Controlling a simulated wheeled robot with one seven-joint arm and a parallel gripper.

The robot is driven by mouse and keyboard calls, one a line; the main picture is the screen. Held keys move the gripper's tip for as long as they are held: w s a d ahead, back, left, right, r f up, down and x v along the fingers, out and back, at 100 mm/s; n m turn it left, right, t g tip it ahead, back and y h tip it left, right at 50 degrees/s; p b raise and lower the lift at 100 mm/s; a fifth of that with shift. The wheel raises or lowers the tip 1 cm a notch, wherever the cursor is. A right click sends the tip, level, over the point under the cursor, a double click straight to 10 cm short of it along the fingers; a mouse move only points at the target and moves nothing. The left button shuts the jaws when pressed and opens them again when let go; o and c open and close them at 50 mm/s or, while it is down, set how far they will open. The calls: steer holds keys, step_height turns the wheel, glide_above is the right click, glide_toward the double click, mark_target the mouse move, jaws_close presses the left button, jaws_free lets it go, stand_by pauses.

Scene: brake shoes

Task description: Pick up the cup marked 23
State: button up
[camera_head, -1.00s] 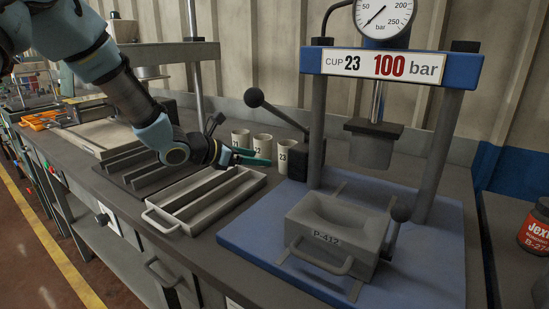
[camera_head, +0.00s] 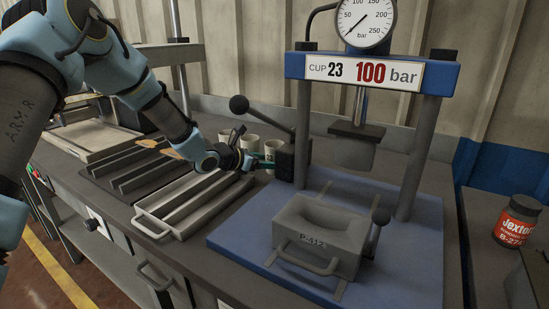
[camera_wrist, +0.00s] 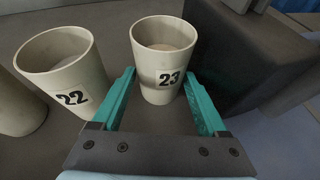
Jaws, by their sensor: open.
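The cup marked 23 (camera_wrist: 162,62) is cream-coloured with a black 23 on a white label and holds a pale filling. In the wrist view it stands upright between the tips of my gripper's two teal fingers (camera_wrist: 162,104), with a gap in front of the palm. My gripper is open, and I cannot tell whether a finger touches the cup. The cup marked 22 (camera_wrist: 66,82) stands just left of the left finger. In the head view cup 23 (camera_head: 272,147) is partly hidden by my gripper (camera_head: 262,163) and sits beside the press.
A third cup (camera_wrist: 14,104) is cut off at the left of the wrist view. A dark block of the press (camera_wrist: 262,62) stands close to the right of cup 23. The press (camera_head: 372,75) reads "CUP 23 100 bar". A grey slotted tray (camera_head: 150,226) lies before my arm.

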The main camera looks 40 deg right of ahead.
steer(key=shift+c, duration=0.2)
steer(key=c, duration=1.1)
steer(key=shift+r, duration=0.25)
steer(key=shift+c, duration=0.2)
step_height(320, 180, up, 18)
steer(key=shift+f, duration=0.25)
stand_by(0.5)
